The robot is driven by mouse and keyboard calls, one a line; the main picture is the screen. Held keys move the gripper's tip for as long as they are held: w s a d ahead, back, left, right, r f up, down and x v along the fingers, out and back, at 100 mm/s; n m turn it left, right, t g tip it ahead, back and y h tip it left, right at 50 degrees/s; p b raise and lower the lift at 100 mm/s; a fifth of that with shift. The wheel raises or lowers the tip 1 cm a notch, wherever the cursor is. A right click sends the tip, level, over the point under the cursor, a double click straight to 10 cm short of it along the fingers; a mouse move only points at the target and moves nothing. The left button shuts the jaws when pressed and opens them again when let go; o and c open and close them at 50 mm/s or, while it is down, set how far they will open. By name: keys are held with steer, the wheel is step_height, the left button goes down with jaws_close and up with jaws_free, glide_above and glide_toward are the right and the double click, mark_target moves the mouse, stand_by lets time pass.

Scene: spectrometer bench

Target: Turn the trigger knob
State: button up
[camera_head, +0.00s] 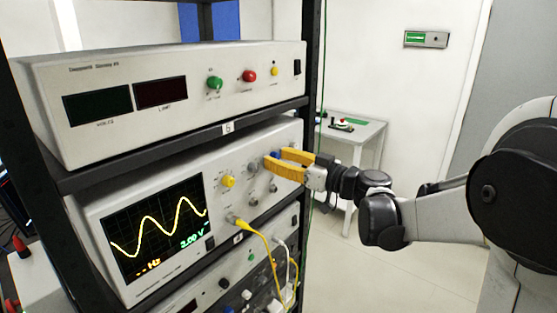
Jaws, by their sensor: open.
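The oscilloscope (190,267) sits on a rack shelf, with a lit screen (157,227) showing a yellow wave. Its sloped front panel has a yellow knob (228,181) and several grey knobs, one of them a grey knob (253,168) left of my fingers. The labels are too small to read, so I cannot tell which is the trigger knob. My gripper (273,157) is open, with its yellow fingers pointing left at the upper right of this panel. The fingers hide part of the panel behind them. I cannot tell whether they touch a knob.
A power supply unit (190,68) with coloured terminals sits on the shelf above. A yellow cable (262,237) hangs from the panel's lower part.

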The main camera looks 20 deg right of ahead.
steer(key=shift+c, duration=0.5)
jaws_close()
steer(key=shift+m, duration=0.5)
steer(key=m, duration=0.4)
steer(key=shift+s, duration=0.1)
steer(key=m, duration=1)
steer(key=shift+m, duration=0.4)
steer(key=m, duration=0.4)
steer(key=shift+m, duration=0.4)
